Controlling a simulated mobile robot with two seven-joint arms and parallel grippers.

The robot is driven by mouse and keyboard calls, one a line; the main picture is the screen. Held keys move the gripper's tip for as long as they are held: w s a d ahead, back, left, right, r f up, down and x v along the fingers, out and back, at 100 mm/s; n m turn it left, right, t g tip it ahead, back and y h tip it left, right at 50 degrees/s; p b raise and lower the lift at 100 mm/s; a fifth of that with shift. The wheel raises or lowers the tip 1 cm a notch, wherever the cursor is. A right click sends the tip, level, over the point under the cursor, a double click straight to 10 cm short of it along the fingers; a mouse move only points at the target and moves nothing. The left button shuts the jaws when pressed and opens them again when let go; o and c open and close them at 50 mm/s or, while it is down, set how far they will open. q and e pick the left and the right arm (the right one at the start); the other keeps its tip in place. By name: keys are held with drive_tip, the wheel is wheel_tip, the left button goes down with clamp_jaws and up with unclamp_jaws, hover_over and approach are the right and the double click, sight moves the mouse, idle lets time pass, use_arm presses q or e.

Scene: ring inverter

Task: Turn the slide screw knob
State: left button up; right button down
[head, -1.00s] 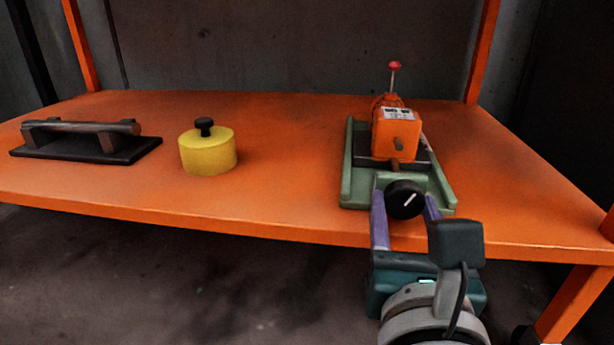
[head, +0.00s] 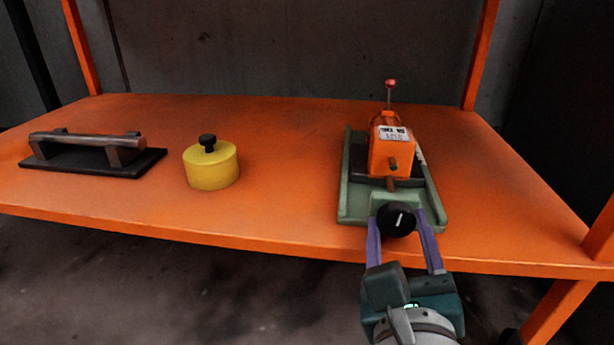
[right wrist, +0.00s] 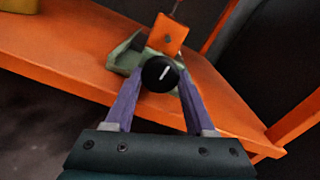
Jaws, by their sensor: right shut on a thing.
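The slide screw knob (head: 397,219) is black and round with a white line on its face. It sits at the front end of a green slide base (head: 352,207) that carries an orange block (head: 391,150) with a red-tipped lever. My right gripper (head: 401,222) comes from the front edge of the table, with its purple fingers on either side of the knob, shut on it. In the right wrist view the knob (right wrist: 160,74) is between the fingertips and its white line is tilted. My left gripper is not in view.
The device stands on an orange table (head: 280,190) near its front edge. A yellow cylinder with a black knob (head: 211,168) stands to the left. A black plate with a handle (head: 95,155) lies farther left. The table between is clear.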

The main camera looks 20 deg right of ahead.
drive_tip(key=shift+c, duration=1.2)
unclamp_jaws()
drive_tip(key=shift+s, duration=0.1)
drive_tip(key=shift+s+a+r+p, duration=0.1)
drive_tip(key=shift+s+a+p, duration=0.1)
drive_tip(key=shift+s+p, duration=0.1)
drive_tip(key=p+v, duration=0.3)
drive_tip(key=v, duration=0.6)
